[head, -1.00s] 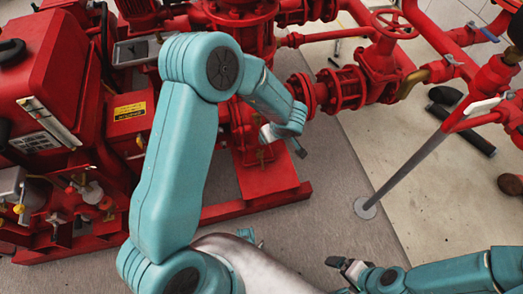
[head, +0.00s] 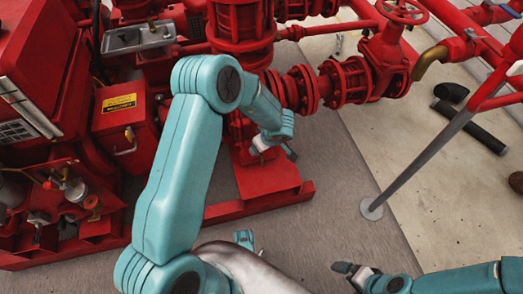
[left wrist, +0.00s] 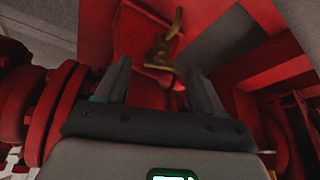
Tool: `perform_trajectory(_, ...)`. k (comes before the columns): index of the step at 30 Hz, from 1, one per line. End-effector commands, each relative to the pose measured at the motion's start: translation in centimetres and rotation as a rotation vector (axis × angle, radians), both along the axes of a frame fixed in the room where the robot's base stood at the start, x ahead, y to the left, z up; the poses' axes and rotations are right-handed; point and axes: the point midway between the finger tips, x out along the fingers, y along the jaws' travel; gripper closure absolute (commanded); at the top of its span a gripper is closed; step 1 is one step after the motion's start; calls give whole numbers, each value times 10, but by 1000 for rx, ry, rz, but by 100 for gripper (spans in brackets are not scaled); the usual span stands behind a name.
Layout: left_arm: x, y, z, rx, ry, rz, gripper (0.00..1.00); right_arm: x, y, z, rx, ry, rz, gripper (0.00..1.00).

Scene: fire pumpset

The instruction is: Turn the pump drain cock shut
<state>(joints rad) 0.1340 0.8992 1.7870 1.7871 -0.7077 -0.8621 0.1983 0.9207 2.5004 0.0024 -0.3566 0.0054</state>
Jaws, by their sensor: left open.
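The pump drain cock (left wrist: 162,48) is a small brass piece with a handle, on the red pump casting in the left wrist view. It is ahead of and slightly above the gap between my left fingers, apart from them. My left gripper (left wrist: 157,88) is open and empty. In the head view my left gripper (head: 275,152) is low beside the red pump body, and I cannot make out the cock there. My right gripper (head: 348,268) is low at the bottom, away from the pump; its finger gap is not clear.
A flanged red pipe and valve with a handwheel (head: 402,11) run right of the pump. A red base frame (head: 262,200) lies below it. A grey post (head: 430,150) stands on the floor at right. Open floor (head: 335,205) lies between them.

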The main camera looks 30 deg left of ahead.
Motion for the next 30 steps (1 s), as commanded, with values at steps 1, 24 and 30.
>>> perform_trajectory(1, 0, 2, -8, 0, 1, 1, 32, 1, -1, -5, 0, -1, -3, 0)
perform_trajectory(24, 1, 6, -8, 2, 2, -28, 88, 0, 0, 3, 0, 0, -2, 0)
perform_trajectory(30, -2, 7, -4, 0, 4, -207, 88, -6, 6, 36, 4, 11, 23, 0)
